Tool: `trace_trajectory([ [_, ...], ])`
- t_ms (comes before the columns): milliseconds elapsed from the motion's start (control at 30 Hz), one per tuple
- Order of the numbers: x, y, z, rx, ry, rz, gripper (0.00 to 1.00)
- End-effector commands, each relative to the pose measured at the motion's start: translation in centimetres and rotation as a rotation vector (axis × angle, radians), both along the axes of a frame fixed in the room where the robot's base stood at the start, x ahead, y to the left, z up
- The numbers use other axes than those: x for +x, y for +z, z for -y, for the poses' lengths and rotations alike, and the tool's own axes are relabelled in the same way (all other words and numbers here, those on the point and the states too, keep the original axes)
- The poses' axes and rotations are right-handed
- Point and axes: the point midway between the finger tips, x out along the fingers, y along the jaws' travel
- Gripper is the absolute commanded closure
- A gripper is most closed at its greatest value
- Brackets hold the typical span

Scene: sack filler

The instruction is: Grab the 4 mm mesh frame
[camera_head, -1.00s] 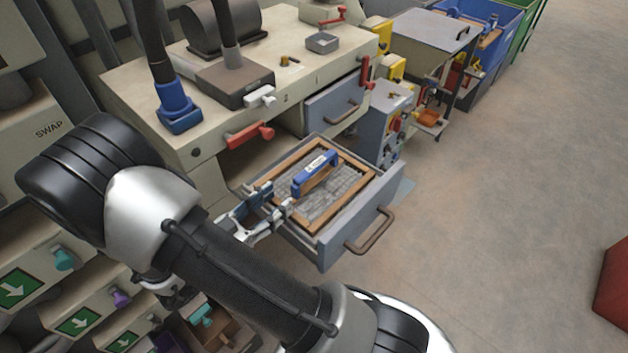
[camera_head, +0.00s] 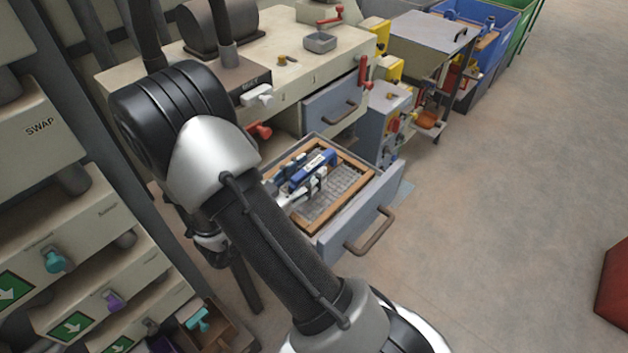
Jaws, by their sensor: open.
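The mesh frame (camera_head: 349,191) is a wooden frame with grey wire mesh and a blue handle (camera_head: 322,160) with a white label. The label is too small to read. It lies in an open grey drawer (camera_head: 372,216) under the cream machine. My gripper (camera_head: 312,178) is over the frame at the blue handle, its open fingers beside or around it. I cannot tell whether the fingers touch the handle. My arm covers the left part of the drawer.
The drawer's front has a brown pull handle (camera_head: 370,231). A closed grey drawer (camera_head: 332,106) sits above, with a red lever (camera_head: 364,72) beside it. A grey control box (camera_head: 384,125) stands behind right.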

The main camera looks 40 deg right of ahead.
Motion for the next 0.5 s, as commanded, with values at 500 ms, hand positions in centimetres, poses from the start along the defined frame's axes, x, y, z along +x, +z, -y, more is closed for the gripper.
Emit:
trace_trajectory([
  [500, 0.0, 0.02, -0.05, 0.0, -0.001, 0.0, 0.85],
])
